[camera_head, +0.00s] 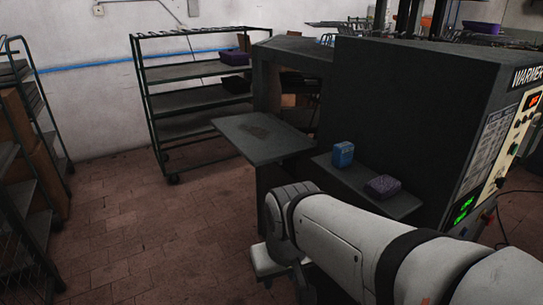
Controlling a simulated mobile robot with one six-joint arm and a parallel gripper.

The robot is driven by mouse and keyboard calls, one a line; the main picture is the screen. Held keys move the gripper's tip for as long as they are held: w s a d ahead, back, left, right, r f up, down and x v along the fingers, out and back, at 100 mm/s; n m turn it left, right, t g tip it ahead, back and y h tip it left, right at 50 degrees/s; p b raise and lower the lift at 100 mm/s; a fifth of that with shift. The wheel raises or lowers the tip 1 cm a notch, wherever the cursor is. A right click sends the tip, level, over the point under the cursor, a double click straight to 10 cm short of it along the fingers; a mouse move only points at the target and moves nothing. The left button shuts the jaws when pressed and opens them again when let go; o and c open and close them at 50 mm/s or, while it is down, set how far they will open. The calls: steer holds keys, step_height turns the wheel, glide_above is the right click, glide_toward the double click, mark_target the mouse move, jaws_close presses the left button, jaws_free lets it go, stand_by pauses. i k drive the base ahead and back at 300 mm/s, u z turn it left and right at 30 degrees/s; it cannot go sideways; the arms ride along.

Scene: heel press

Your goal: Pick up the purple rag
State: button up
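A dark purple, folded-looking item (383,186), which appears to be the purple rag, lies on the right part of a small grey side shelf (398,205) on the dark machine. A blue box-like item (343,154) stands on the same shelf, to its left and farther back. My white arm crosses the lower right, in front of the shelf, and bends downward at its far end. The fingers of my gripper do not show. Nothing is seen touching the purple item.
The large dark machine (420,110) fills the right, with a flat plate (262,138) jutting left. Another rack (35,190) is at the left edge. The brick floor (135,220) between is clear.

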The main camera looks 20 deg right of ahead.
mark_target(382, 188)
steer(key=z, duration=0.8)
